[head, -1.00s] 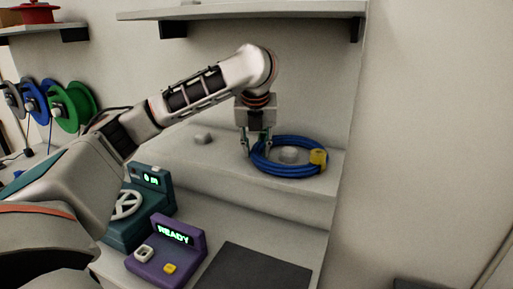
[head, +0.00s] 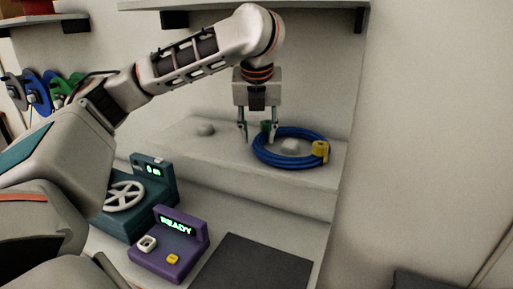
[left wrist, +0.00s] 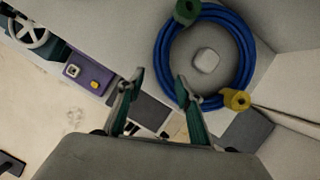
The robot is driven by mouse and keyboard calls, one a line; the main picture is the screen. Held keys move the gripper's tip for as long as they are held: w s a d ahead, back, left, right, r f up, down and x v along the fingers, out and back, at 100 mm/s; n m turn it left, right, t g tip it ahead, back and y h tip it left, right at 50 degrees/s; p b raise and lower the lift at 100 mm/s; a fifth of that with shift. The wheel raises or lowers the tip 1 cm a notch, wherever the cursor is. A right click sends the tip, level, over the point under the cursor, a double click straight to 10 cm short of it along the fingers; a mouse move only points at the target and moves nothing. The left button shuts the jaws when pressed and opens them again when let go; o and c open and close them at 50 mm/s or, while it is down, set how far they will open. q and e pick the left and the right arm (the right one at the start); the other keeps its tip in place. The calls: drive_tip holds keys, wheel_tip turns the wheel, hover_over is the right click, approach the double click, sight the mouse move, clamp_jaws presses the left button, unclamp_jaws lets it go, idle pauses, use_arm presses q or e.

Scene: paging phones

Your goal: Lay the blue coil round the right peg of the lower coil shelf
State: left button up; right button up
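The blue coil (head: 285,163) lies flat on the lower coil shelf (head: 225,156), around the right peg (head: 290,147). The coil and the right peg also show in the left wrist view, the coil (left wrist: 246,60) as a ring with the pale peg (left wrist: 205,61) inside it, apart from the tube. The coil has a yellow band (head: 320,149) and a green band (left wrist: 186,11). My left gripper (head: 257,139) is open and empty, at the coil's left rear edge; its fingers also show in the left wrist view (left wrist: 160,77). My right gripper is not in view.
The left peg (head: 205,130) is bare. Below the shelf stand a purple device (head: 172,245) reading READY and a teal device with a white wheel (head: 125,197). A dark mat (head: 252,265) lies beside them. An upper shelf (head: 280,5) overhangs behind my arm.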

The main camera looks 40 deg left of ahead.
use_arm(q)
drive_tip(key=s+d, duration=0.4)
drive_tip(key=s, duration=0.2)
drive_tip(key=shift+s+d, duration=0.4)
